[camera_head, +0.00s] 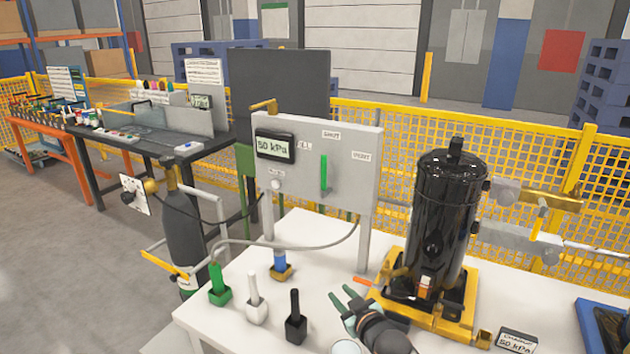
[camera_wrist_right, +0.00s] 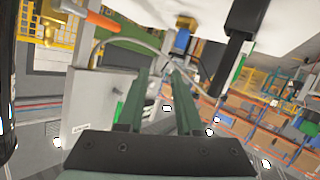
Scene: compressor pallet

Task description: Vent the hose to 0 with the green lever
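The green lever (camera_head: 324,174) stands upright on the front of the grey panel (camera_head: 350,205), below the SHUT label (camera_head: 331,135). The VENT label (camera_head: 361,156) is to its right and a partly hidden FILL label to its left. The display (camera_head: 275,146) on the panel reads 50 kPa. The grey hose (camera_head: 290,243) runs from the panel down to a green fitting (camera_head: 217,277). My right gripper (camera_head: 343,294) is over the white table, below the panel and apart from the lever. In the right wrist view its green fingers (camera_wrist_right: 160,75) are apart with nothing held. My left gripper is not in view.
A black cylinder (camera_head: 440,215) in a yellow base (camera_head: 455,312) stands right of my right gripper. White (camera_head: 256,305) and black (camera_head: 295,320) fittings and a blue one (camera_head: 280,262) stand on the white table (camera_head: 220,318). A dark gas bottle (camera_head: 183,235) is at left.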

